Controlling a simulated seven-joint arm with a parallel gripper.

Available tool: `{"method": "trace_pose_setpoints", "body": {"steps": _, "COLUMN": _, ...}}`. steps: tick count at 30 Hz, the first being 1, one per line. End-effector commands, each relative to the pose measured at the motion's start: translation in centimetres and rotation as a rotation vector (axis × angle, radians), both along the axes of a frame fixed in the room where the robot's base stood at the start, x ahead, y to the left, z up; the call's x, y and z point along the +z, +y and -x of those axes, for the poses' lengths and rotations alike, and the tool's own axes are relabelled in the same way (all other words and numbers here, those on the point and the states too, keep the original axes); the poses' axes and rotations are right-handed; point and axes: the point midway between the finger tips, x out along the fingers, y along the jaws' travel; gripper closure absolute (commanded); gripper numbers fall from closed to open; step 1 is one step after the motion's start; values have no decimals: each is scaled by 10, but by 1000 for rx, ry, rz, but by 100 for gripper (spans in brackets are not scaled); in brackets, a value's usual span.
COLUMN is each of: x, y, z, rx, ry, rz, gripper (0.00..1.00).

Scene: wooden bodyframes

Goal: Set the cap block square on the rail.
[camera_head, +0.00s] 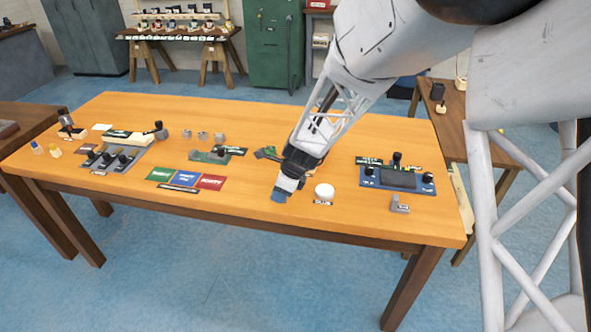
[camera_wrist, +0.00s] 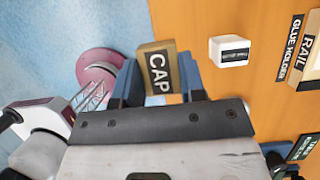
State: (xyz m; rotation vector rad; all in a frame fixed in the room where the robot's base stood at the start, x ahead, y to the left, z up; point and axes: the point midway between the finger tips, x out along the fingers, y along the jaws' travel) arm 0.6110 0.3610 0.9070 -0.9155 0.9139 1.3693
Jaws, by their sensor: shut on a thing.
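In the wrist view my gripper (camera_wrist: 158,76) has its two blue fingers shut on the cap block (camera_wrist: 157,66), a tan block with a black CAP label facing the camera. It looks slightly tilted in the picture. The rail (camera_wrist: 307,82) is a pale wooden piece with a black RAIL label, cut off at the right edge, well apart from the cap block. In the head view my gripper (camera_head: 281,194) is above the table's front part. There the cap block is too small to tell, and I cannot pick out the rail for sure.
A white block with a dark label (camera_wrist: 229,50) lies between the cap block and the rail in the wrist view. In the head view a white round thing (camera_head: 324,190) is right of my gripper, coloured tiles (camera_head: 187,178) left, and a blue tray (camera_head: 372,181) farther right.

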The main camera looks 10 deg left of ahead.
Motion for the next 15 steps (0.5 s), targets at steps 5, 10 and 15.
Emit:
{"method": "trace_pose_setpoints", "body": {"steps": 5, "x": 6, "y": -23, "z": -22, "rx": -3, "ry": 0, "rz": -1, "gripper": 85}}
{"method": "trace_pose_setpoints", "body": {"steps": 10, "x": 13, "y": -50, "z": -45, "rx": -4, "ry": 1, "rz": -1, "gripper": 85}}
{"method": "trace_pose_setpoints", "body": {"steps": 15, "x": 19, "y": -71, "z": -61, "rx": -2, "ry": 0, "rz": 0, "gripper": 85}}
